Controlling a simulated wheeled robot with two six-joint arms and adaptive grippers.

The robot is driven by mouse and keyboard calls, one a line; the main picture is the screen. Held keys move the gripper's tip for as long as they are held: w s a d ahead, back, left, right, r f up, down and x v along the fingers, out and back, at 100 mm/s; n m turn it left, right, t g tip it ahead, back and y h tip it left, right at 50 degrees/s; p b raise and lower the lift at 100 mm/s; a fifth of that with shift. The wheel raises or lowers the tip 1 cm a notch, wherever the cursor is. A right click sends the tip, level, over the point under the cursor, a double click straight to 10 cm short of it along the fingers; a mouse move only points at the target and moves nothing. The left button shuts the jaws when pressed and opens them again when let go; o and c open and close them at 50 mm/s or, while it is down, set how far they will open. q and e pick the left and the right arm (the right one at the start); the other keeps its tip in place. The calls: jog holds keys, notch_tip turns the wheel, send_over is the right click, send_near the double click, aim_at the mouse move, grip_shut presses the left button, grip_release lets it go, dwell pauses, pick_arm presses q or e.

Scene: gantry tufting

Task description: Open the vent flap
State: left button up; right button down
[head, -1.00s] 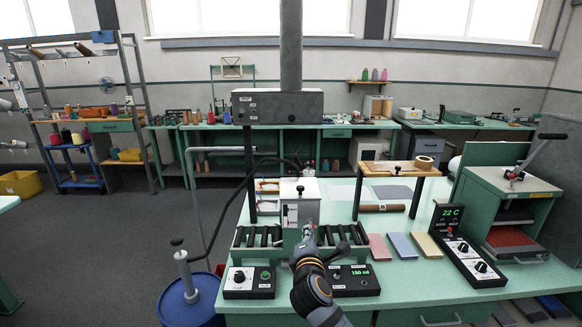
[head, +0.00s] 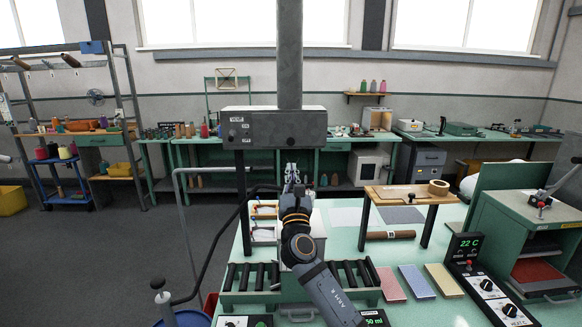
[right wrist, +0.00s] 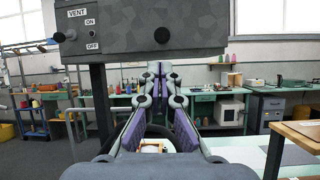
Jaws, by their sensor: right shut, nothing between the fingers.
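A grey box (head: 262,129) marked VENT hangs over the bench below a thick grey pipe (head: 289,55). I cannot make out a separate flap. My right gripper (head: 291,170) is shut and empty, just below the box's right part and apart from it. My left gripper is not in view.
The green bench (head: 345,233) holds a roller stand (head: 250,277) under my right arm. A small wooden table (head: 410,192) with a tape roll (head: 438,187) stands to the right. A dark post (head: 242,200) carries the box on the left. A green press (head: 530,225) stands far right.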

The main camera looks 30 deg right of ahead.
aim_at(289, 146)
jog(key=x, duration=0.2)
jog(key=p+x, duration=0.1)
jog(key=x, duration=0.4)
jog(key=shift+w+d+f+p, duration=0.25)
jog(key=shift+w+d+p, duration=0.1)
jog(key=shift+w, duration=0.1)
jog(key=shift+w+r, duration=0.15)
jog(key=shift+w+d, duration=0.1)
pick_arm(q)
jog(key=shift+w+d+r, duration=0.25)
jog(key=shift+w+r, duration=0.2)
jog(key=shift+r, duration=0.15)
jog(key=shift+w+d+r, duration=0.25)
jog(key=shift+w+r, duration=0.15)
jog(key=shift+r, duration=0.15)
